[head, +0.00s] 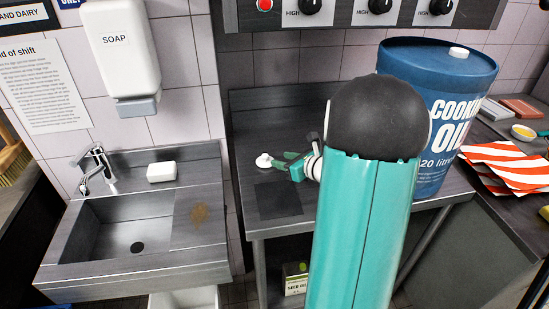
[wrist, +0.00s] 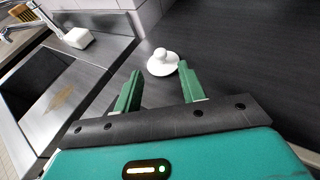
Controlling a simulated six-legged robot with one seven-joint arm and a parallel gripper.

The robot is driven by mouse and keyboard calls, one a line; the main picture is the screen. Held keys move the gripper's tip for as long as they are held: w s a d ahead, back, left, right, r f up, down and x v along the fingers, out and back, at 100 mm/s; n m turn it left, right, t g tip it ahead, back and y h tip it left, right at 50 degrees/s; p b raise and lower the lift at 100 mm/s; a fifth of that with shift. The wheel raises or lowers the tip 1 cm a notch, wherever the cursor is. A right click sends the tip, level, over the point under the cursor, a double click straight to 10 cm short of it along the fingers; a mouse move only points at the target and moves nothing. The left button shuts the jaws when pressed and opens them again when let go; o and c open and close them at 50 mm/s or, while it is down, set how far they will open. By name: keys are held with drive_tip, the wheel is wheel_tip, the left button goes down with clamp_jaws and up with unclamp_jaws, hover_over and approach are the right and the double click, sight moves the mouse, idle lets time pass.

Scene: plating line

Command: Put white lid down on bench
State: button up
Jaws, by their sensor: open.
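The white lid (wrist: 163,63) is a small round disc with a knob on top. It rests knob up on the dark bench (wrist: 222,65), just beyond the tips of my gripper (wrist: 158,84) in the wrist view. My gripper's green fingers are spread apart with nothing held between them. In the head view, the lid (head: 264,160) lies on the bench (head: 262,120) to the left of my gripper (head: 284,163). My teal arm hides part of the bench and the middle of the scene there.
A blue cooking oil drum (head: 432,75) stands on the bench to the right. A dark square mat (head: 278,200) lies near the front edge. A sink (head: 130,235) with a white soap bar (head: 161,171) is at left. Bench behind the lid is clear.

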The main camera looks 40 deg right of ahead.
drive_tip(key=shift+s+r, duration=0.15)
drive_tip(key=shift+s, duration=0.15)
drive_tip(key=a+r+n, duration=0.1)
drive_tip(key=a, duration=0.1)
drive_tip(key=a+r+n+y, duration=0.1)
drive_tip(key=a+n, duration=0.1)
drive_tip(key=a+r+n+g+y, duration=0.1)
drive_tip(key=a, duration=0.2)
drive_tip(key=shift+w+a, duration=0.1)
drive_tip(key=shift+w, duration=0.05)
drive_tip(key=s+a+r+n+g+y, duration=0.1)
drive_tip(key=s+a+r+n+g, duration=0.15)
drive_tip(key=a+n, duration=0.55)
drive_tip(key=s+a+r+n+g+y, duration=0.2)
drive_tip(key=s+a+n+g, duration=0.15)
drive_tip(key=a+n, duration=0.4)
drive_tip(key=s+a+r+n+h, duration=0.2)
drive_tip(key=s+a+n+h, duration=0.1)
drive_tip(key=s+n, duration=0.4)
drive_tip(key=s+a+r+n+g+h, duration=0.1)
drive_tip(key=s+a+r+n+h, duration=0.1)
drive_tip(key=s+n, duration=0.5)
drive_tip(key=shift+a+r+n+h, duration=0.15)
drive_tip(key=shift+a+n+h, duration=0.4)
drive_tip(key=shift+h, duration=0.45)
